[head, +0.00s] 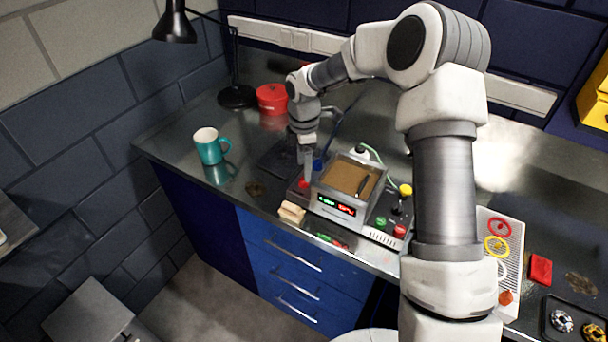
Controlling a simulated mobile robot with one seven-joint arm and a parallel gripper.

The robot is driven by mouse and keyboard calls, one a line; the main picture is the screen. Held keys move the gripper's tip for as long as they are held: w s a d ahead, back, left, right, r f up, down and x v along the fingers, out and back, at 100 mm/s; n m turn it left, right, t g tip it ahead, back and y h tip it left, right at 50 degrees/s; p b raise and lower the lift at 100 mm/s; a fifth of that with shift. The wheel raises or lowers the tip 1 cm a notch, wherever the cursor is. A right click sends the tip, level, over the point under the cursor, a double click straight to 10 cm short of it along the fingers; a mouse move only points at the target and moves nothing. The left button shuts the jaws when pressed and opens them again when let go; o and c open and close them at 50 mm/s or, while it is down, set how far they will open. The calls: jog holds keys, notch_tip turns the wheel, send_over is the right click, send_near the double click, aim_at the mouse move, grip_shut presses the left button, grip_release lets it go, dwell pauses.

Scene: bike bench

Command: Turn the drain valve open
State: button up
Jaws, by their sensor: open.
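A grey box-shaped machine (342,208) stands on the bench, with a brown surface inside its open top and a lit green and red display on its front. A small red part (304,184) and a small blue part (318,164) sit at its left side. I cannot tell for certain which of them is the drain valve or how it is turned. My gripper (306,166) points down just left of the machine, above the red part and beside the blue one. It is open; its fingers are small here, and contact with either part cannot be made out.
A teal mug (211,149), a red pot (272,98) and a black lamp (237,96) stand to the left. A wooden block (292,212) lies near the front edge. Buttons (400,230) sit right of the machine. My arm hides part of the bench's right side.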

jog(key=shift+f, duration=2.4)
grip_shut()
